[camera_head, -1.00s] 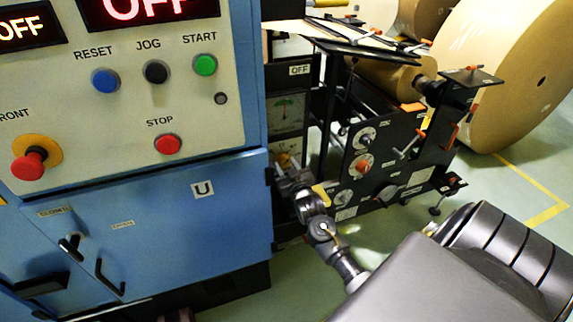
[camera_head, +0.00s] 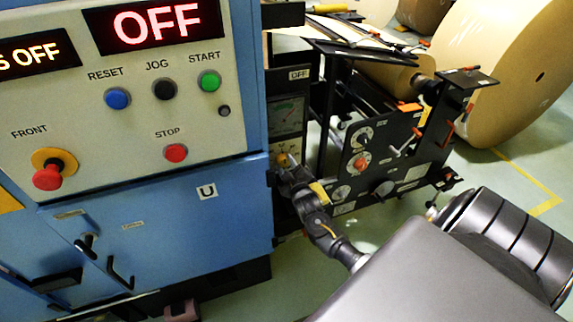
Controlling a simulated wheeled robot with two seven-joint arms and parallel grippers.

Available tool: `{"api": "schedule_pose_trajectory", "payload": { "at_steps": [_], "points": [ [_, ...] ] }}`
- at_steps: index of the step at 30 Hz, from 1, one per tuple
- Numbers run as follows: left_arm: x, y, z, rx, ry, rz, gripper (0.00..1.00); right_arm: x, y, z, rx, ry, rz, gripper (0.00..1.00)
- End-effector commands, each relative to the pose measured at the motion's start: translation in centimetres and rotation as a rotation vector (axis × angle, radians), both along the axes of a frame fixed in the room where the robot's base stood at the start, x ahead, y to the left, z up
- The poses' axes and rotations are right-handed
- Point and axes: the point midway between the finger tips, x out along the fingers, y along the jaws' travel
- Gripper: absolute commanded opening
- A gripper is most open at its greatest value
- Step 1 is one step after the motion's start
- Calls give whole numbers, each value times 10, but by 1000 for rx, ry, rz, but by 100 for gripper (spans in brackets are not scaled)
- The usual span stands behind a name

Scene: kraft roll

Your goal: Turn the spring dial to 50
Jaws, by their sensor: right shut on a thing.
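A small brass-coloured knob (camera_head: 282,160) sits on the dark column just below a gauge (camera_head: 287,112) with a pale green face. My right gripper (camera_head: 286,168) is at this knob and shut on it; the fingertips are small and partly hidden against the dark column. The gauge's numbers are too small to read. On the black side panel (camera_head: 398,150) are round white-scaled dials: an upper one (camera_head: 361,138), one with an orange-red knob (camera_head: 361,162) and a lower one (camera_head: 341,192). I cannot read which is marked as the spring dial. My left gripper is not in view.
A blue cabinet (camera_head: 180,225) with a button panel (camera_head: 130,130) and lit OFF displays stands close at left. Large kraft rolls (camera_head: 510,75) stand behind at right. Levers and a dark knob (camera_head: 384,188) stick out from the side panel.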

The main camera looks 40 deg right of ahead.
Motion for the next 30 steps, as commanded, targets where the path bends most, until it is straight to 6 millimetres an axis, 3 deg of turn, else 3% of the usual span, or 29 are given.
{"api": "schedule_pose_trajectory", "payload": {
  "at_steps": [14, 15, 19, 30],
  "points": [
    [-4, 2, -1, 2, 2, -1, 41, 0, 0, 0, -17, 4, 0, 16],
    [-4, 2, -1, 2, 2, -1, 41, 0, 0, 0, -17, 4, 0, 42],
    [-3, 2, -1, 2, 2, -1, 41, 0, 0, 0, -15, 5, 1, 59],
    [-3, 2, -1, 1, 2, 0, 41, -4, 2, 0, -15, 6, 1, 61]
  ]
}}
